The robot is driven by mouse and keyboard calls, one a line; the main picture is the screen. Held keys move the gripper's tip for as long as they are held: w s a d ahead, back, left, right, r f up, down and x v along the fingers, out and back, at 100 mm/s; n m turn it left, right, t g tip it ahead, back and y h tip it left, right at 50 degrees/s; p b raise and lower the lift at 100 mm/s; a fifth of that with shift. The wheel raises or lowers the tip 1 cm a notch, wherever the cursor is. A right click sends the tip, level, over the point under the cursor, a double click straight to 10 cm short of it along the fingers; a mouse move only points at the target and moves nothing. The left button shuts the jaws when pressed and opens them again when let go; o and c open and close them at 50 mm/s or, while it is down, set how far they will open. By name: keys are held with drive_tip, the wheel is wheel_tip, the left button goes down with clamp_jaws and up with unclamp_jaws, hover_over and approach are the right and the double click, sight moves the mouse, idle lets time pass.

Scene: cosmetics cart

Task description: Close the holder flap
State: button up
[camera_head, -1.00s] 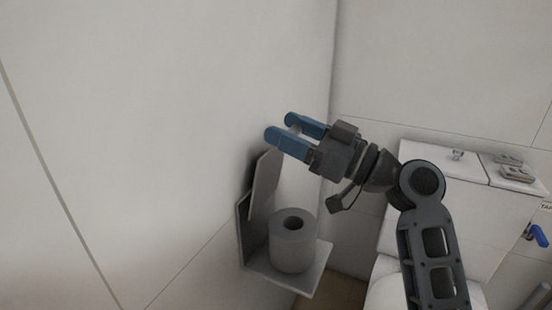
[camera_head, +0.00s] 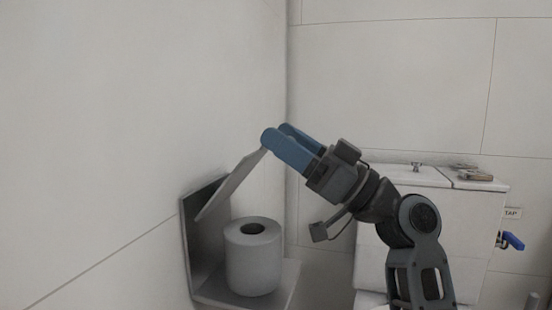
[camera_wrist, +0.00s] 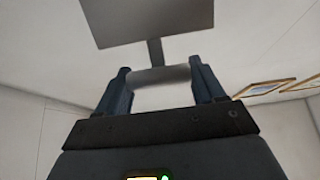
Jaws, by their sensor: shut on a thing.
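The holder flap (camera_head: 232,182) is a flat grey plate hinged to the wall-side back plate of the paper holder (camera_head: 207,238). It is raised and slants up and outward above a toilet roll (camera_head: 253,258). My gripper (camera_head: 277,133), with blue fingers, is at the flap's upper outer edge. In the wrist view the flap (camera_wrist: 148,22) lies beyond the fingertips, joined by a short stem to a rounded grey bar (camera_wrist: 160,76). The bar lies between my fingers, which are shut on it. In the head view my fingers hide this bar.
The holder's flat base (camera_head: 278,288) is under the roll, against the wall on the left. A white toilet cistern (camera_head: 440,230) stands behind my arm, with a small item (camera_head: 473,175) on top. A blue tap (camera_head: 512,240) is at the far right.

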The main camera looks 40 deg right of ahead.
drive_tip(key=s+d+f+t+y+b, duration=0.1)
drive_tip(key=s+d+f+b, duration=0.1)
drive_tip(key=f+b, duration=0.3)
drive_tip(key=shift+s+f, duration=0.55)
drive_tip(key=shift+f, duration=0.35)
drive_tip(key=shift+t, duration=0.4)
drive_tip(key=f, duration=0.4)
drive_tip(key=shift+s+d, duration=0.25)
drive_tip(key=shift+s, duration=0.05)
drive_tip(key=shift+f+t+y, duration=0.4)
drive_tip(key=shift+f, duration=1.4)
drive_tip(key=shift+w+f+b, duration=0.1)
drive_tip(key=shift+b, duration=0.2)
drive_tip(key=o, duration=1.2)
drive_tip(key=shift+o, duration=1.1)
drive_tip(key=v, duration=0.7)
drive_tip(key=shift+s+f, duration=0.2)
drive_tip(key=shift+s, duration=0.05)
